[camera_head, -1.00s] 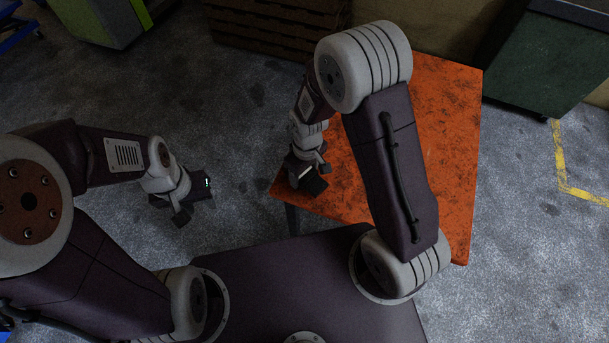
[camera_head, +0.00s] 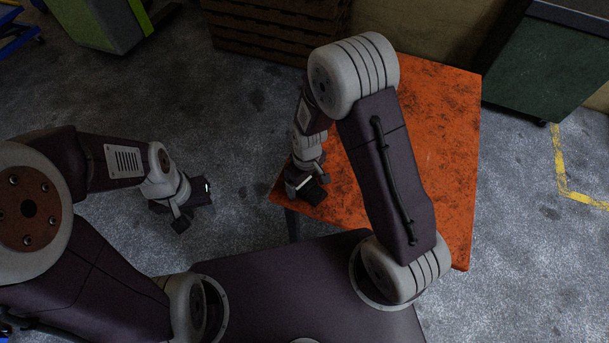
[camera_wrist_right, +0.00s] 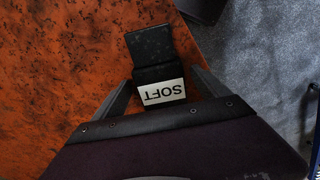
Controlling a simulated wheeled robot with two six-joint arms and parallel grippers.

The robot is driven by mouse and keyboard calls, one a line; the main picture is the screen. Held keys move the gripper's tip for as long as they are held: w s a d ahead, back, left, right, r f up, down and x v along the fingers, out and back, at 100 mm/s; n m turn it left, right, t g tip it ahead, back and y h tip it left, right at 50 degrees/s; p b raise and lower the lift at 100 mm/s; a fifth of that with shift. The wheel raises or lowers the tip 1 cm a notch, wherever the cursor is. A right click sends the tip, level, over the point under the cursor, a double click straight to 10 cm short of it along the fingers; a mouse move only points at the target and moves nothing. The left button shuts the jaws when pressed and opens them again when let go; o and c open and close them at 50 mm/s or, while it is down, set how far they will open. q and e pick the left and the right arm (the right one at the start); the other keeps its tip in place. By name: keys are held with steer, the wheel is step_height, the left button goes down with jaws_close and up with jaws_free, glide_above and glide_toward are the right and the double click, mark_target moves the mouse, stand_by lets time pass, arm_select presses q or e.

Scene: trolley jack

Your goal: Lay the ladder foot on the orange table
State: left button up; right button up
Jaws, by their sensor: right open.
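The ladder foot, a black bent piece with a white label reading SOFT, shows in the right wrist view (camera_wrist_right: 150,45) over the orange table (camera_wrist_right: 50,60). It looks to lie on the tabletop near its edge; I cannot fully see the contact. My right gripper (camera_wrist_right: 162,78) is open, with one finger on each side of the foot. In the head view the foot (camera_head: 316,195) is a small dark shape at the left corner of the orange table (camera_head: 445,130), just below my right gripper (camera_head: 303,181). My left gripper (camera_head: 191,208) hangs over the floor left of the table; its jaws are unclear.
A dark slatted stack (camera_head: 270,35) stands behind the table. A green cabinet (camera_head: 550,65) is at the back right, and a green and grey unit (camera_head: 95,22) at the back left. Most of the tabletop is clear. Yellow floor tape (camera_head: 562,170) lies at right.

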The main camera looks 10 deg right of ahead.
mark_target(306, 184)
step_height(306, 184, up, 12)
steer(key=s+d+m, duration=0.7)
steer(key=s+d, duration=0.1)
steer(key=shift+d+r+t+p, duration=0.25)
steer(key=shift+r+t+p, duration=0.05)
steer(key=shift+r+p, duration=0.15)
steer(key=shift+s, duration=0.1)
stand_by(0.5)
